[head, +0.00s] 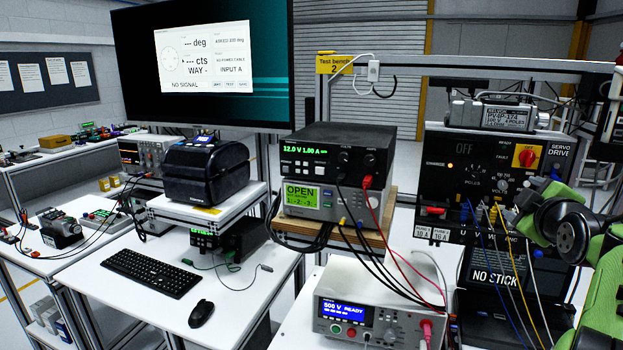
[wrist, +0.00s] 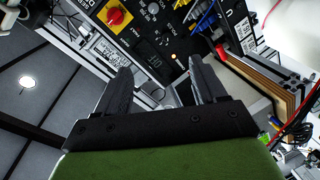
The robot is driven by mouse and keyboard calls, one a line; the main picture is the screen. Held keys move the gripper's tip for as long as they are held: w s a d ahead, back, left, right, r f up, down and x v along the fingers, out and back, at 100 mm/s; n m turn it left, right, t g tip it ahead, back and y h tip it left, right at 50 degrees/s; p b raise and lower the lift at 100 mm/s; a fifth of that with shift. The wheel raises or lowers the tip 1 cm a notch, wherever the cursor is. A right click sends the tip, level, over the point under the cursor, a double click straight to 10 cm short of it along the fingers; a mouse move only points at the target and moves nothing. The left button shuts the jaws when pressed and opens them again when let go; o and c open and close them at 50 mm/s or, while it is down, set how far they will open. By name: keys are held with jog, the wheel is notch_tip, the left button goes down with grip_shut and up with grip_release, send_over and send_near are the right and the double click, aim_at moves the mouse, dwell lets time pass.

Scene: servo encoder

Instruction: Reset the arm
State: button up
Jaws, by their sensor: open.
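My arm (head: 565,225) shows at the right edge of the head view, green and black, in front of the servo drive panel. My gripper (wrist: 160,90) shows in the wrist view with its two dark fingers spread apart. Nothing is between the fingers. The servo drive panel (head: 456,166) has a red rotary switch on a yellow plate (head: 527,156); that switch also shows in the wrist view (wrist: 115,16), beyond the fingers. The gripper's fingertips are not clearly seen in the head view.
A power supply (head: 335,160) and a tester reading "500 V READY" (head: 345,312) stand left of the panel, with loose cables hanging between. A monitor (head: 205,60) reads "NO SIGNAL". A keyboard (head: 148,273) and mouse (head: 201,314) lie on the white bench.

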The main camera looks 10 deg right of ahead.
jog(key=s+a+f+m+g+y, duration=0.1)
jog(key=s+a+f+m+y, duration=0.15)
jog(key=a, duration=0.55)
jog(key=s+a+f+m+g+y, duration=0.15)
jog(key=s+a+f, duration=0.25)
jog(key=a, duration=0.4)
jog(key=s+a+f+m+g+y, duration=0.1)
jog(key=s+a+f+g+y, duration=0.2)
jog(key=a, duration=0.6)
jog(key=s+a+f+m+g, duration=0.1)
jog(key=s+a+f, duration=0.3)
jog(key=s, duration=0.3)
jog(key=s+a+f+m+g, duration=0.1)
jog(key=s+a+f+g, duration=0.1)
jog(key=s+a+f, duration=0.2)
jog(key=s+f, duration=0.3)
jog(key=s, duration=0.1)
jog(key=shift+s+f, duration=0.15)
jog(key=shift+s, duration=0.05)
